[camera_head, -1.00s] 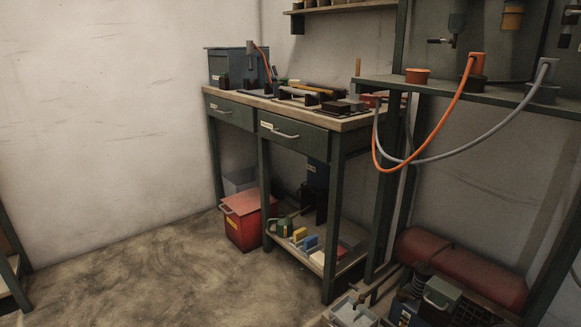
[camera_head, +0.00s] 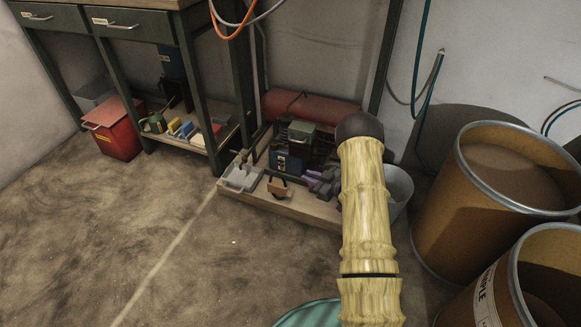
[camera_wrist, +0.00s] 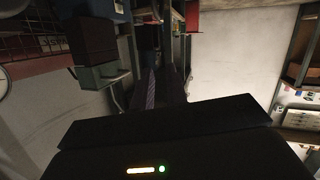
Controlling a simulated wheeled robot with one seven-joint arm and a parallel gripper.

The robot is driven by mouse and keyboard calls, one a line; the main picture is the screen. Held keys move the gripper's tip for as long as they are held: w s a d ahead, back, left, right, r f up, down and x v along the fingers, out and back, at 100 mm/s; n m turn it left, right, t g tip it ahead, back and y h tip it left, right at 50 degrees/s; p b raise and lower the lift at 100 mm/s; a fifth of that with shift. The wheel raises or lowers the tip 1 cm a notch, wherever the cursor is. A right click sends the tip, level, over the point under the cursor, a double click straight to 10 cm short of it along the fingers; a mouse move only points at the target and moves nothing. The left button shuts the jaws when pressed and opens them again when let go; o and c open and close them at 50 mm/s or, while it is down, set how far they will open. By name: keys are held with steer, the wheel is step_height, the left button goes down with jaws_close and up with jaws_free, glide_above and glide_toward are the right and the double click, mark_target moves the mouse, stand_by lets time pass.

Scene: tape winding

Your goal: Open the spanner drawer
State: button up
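Two dark green drawers with pale bar handles and small labels sit under the workbench top at the upper left of the head view. The left drawer (camera_head: 58,22) and the right drawer (camera_head: 143,30) both look shut. The labels are too small to read, so I cannot tell which is the spanner drawer. My gripper's dark housing (camera_wrist: 165,145), with a green light, fills the bottom of the wrist view. Its fingers cannot be made out clearly, and no drawer handle is clearly visible near it.
A red bin (camera_head: 118,142) stands under the bench beside the lower shelf. A low wooden pallet (camera_head: 300,207) with a toolbox and other items lies right of the bench. Large brown drums (camera_head: 450,215) stand at the right. The floor (camera_head: 150,225) in front of the bench is clear.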

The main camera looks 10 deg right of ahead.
step_height(320, 180, up, 20)
steer(key=s+m+g+h+p, duration=0.2)
steer(key=m+h+p, duration=0.3)
steer(key=h+p, duration=0.25)
steer(key=s+a+r+m+g+p, duration=0.1)
steer(key=s+a+r+g+p, duration=0.1)
steer(key=s+r, duration=0.3)
steer(key=s+a+r+m+g+h+p, duration=0.1)
steer(key=s+a+r+g+p, duration=0.2)
steer(key=s, duration=1)
steer(key=s+a+r+m+g+p, duration=0.2)
steer(key=s+a+r, duration=0.2)
steer(key=s, duration=0.5)
step_height(320, 180, up, 3)
steer(key=shift+a+f+g+p, duration=0.1)
steer(key=shift+a+g+p, duration=0.05)
steer(key=shift+g+p, duration=0.15)
